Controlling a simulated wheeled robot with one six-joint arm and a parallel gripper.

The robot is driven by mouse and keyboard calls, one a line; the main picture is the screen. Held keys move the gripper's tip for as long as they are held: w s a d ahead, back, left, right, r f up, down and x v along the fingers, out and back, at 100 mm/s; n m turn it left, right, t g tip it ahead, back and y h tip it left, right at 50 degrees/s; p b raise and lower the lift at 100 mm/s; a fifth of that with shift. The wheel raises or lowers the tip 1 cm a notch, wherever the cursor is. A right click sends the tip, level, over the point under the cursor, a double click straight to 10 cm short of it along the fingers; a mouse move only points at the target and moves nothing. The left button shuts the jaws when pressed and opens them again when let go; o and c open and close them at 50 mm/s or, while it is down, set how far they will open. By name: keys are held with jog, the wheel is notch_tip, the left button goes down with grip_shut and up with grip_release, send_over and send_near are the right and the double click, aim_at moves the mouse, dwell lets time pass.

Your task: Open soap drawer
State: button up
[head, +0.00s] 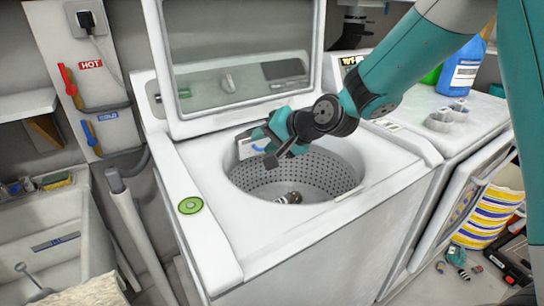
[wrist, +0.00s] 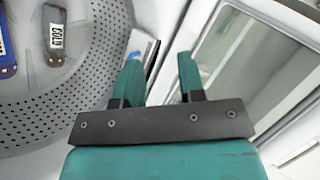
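The washing machine (head: 210,240) stands with its lid (head: 235,85) raised. The soap drawer (head: 246,149), a pale box-like part with a blue mark, is at the back left rim of the drum opening. My gripper (head: 264,146) is over the back of the opening, right beside the drawer and covering part of it. In the wrist view, my gripper (wrist: 160,60) has its two green fingers apart with nothing clearly between them. A white part with a dark edge, apparently the soap drawer (wrist: 143,48), shows just beyond the left finger. I cannot tell whether they touch.
A second white machine (head: 460,140) with a blue bottle (head: 462,72) stands to the right. A sink (head: 50,220) is at the left.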

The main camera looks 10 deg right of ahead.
jog(key=w+d+f+m+t+h+b, duration=0.2)
jog(key=w+d+f+m+t, duration=0.4)
jog(key=w+d+f+m, duration=0.45)
jog(key=shift+n+h, duration=0.3)
jog(key=shift+n, duration=0.45)
jog(key=x, duration=0.3)
jog(key=a+x, duration=0.1)
jog(key=x, duration=0.5)
jog(key=shift+s+a+f+p, duration=0.1)
jog(key=shift+a+f+p, duration=0.25)
jog(key=shift+p, duration=0.05)
jog(key=shift+c, duration=0.2)
grip_shut()
